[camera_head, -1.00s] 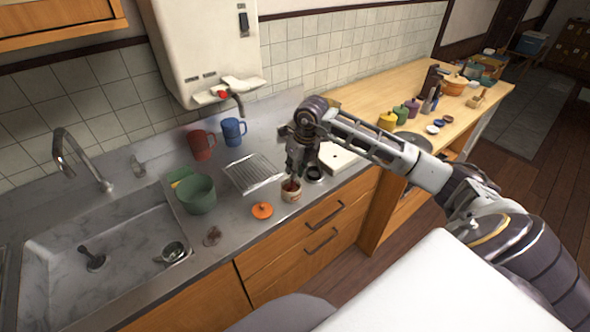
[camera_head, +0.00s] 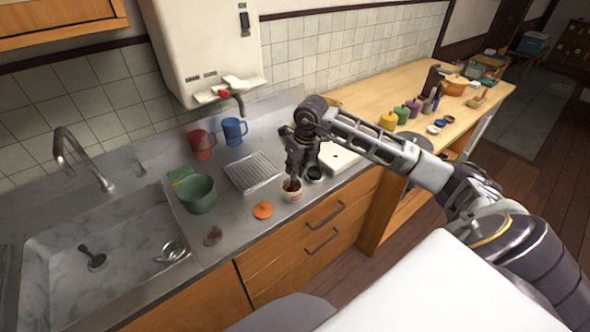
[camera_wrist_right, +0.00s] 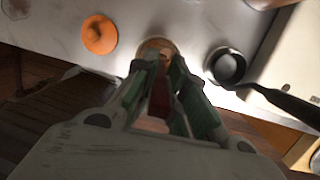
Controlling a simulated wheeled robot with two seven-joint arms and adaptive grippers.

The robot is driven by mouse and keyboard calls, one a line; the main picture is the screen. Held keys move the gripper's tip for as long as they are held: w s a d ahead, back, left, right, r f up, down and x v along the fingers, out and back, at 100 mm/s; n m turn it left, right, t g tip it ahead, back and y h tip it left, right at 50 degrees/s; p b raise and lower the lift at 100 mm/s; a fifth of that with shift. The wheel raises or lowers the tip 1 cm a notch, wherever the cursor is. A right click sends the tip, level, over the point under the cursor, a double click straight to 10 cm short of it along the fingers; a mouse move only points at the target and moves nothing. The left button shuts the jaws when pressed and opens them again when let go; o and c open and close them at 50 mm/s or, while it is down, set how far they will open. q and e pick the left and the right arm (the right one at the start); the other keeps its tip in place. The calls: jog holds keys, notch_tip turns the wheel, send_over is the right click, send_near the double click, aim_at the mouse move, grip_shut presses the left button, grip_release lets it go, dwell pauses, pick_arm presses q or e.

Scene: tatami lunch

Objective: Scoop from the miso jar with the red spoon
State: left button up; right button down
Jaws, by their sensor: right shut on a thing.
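The miso jar (camera_head: 292,196) is a small pale open pot near the counter's front edge; its top also shows in the wrist view (camera_wrist_right: 150,43). My right gripper (camera_head: 293,175) points down right over its mouth. It is shut on the red spoon (camera_wrist_right: 159,98), whose red part shows between the fingers in the wrist view. The spoon's lower end is hidden by the fingers and the jar, so I cannot tell how deep it sits. An orange lid (camera_head: 263,210) lies on the counter left of the jar. My left gripper is not in view.
A drying rack (camera_head: 252,172), green pot (camera_head: 197,194), red mug (camera_head: 202,145) and blue mug (camera_head: 234,131) stand behind and left. The sink (camera_head: 110,245) is at left.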

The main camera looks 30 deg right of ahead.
jog(key=shift+w+a+p+v, duration=0.1)
jog(key=shift+w+p+v, duration=0.15)
jog(key=shift+p+v, duration=0.75)
jog(key=shift+w+a+p+v, duration=0.1)
jog(key=shift+w+p+v, duration=0.3)
jog(key=shift+v, duration=1.15)
jog(key=shift+w+a+p+v, duration=0.15)
jog(key=shift+p+v, duration=0.6)
jog(key=shift+v, duration=0.5)
jog(key=shift+r, duration=0.5)
